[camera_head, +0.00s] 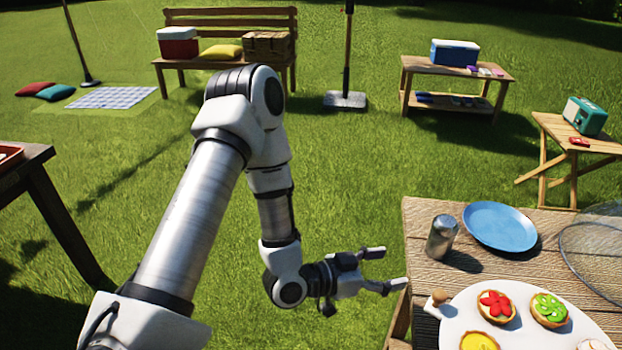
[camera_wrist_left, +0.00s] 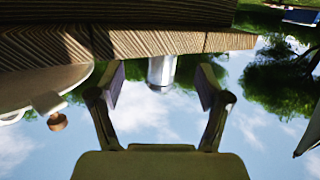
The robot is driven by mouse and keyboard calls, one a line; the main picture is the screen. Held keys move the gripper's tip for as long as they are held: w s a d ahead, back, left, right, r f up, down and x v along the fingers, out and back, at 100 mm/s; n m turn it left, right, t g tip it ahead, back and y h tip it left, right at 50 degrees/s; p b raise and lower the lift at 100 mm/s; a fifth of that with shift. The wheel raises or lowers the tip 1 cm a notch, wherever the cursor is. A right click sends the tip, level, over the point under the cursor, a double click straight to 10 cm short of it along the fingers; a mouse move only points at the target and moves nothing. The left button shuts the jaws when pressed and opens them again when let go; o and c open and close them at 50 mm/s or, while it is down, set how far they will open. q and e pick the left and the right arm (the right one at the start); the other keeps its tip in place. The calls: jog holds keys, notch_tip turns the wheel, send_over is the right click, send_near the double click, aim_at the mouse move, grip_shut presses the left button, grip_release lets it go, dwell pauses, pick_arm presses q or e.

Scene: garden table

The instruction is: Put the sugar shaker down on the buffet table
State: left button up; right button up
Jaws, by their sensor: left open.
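The sugar shaker (camera_head: 441,236), a silver metal cylinder, stands upright near the left edge of the wooden buffet table (camera_head: 425,213). My left gripper (camera_head: 387,268) is open and empty, just off the table's left edge, with its fingers pointing toward the table. It is apart from the shaker, to its left and lower in the head view. The left wrist view is upside down. There the shaker (camera_wrist_left: 161,73) shows between the two open fingers, beyond their tips, with its base on the table planks (camera_wrist_left: 150,42). My right gripper is not in view.
A blue plate (camera_head: 500,226) lies right of the shaker. A white platter (camera_head: 470,310) with several tarts and a small wooden-topped knob (camera_head: 437,298) is in front. A mesh dome (camera_head: 598,262) stands at the right. Bare planks show around the shaker.

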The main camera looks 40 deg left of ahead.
pick_arm(q)
jog(key=s+f+n+g+y, duration=0.1)
jog(key=s+f+g+y, duration=0.2)
jog(key=f, duration=0.4)
jog(key=s+f+n+g, duration=0.1)
jog(key=s+f+g, duration=0.25)
jog(key=f, duration=0.35)
jog(key=s+a+f+n+g+y, duration=0.1)
jog(key=s+f+g+y, duration=0.1)
jog(key=s+f, duration=0.3)
jog(key=s+a+f+n+g+y, duration=0.1)
jog(key=s+f+g, duration=0.4)
jog(key=s, duration=0.7)
jog(key=shift+s+a+f+n+y, duration=0.2)
jog(key=shift+s+n+y, duration=0.1)
jog(key=shift+n+y, duration=0.55)
